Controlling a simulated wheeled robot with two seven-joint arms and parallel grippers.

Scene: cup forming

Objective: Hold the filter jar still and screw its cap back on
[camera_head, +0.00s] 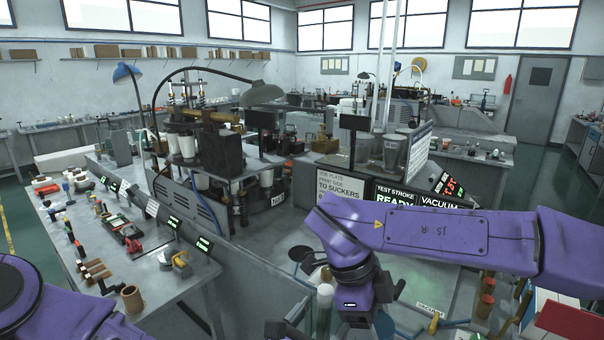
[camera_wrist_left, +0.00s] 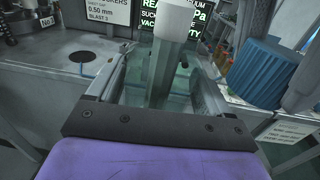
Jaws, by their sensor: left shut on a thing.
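The filter jar is a narrow upright piece with a white top (camera_head: 325,293); its white top (camera_wrist_left: 172,45) and greenish clear body also show in the left wrist view. My left gripper (camera_head: 299,322) is shut on the jar, with a finger on each side of its body in the left wrist view (camera_wrist_left: 150,92). A blue ribbed cap (camera_wrist_left: 262,72) is right of the jar in that view, tilted and apart from it. Grey fingers of my right gripper (camera_wrist_left: 272,60) flank the cap and appear shut on it. In the head view, my right wrist hides most of the cap.
A grey side bench (camera_head: 150,283) with small tools and a brown cup (camera_head: 131,299) runs along the left. A machine with dark display screens (camera_head: 398,195) stands behind the jar. Red-topped posts (camera_head: 486,300) and a red-and-white box (camera_head: 570,320) are at lower right.

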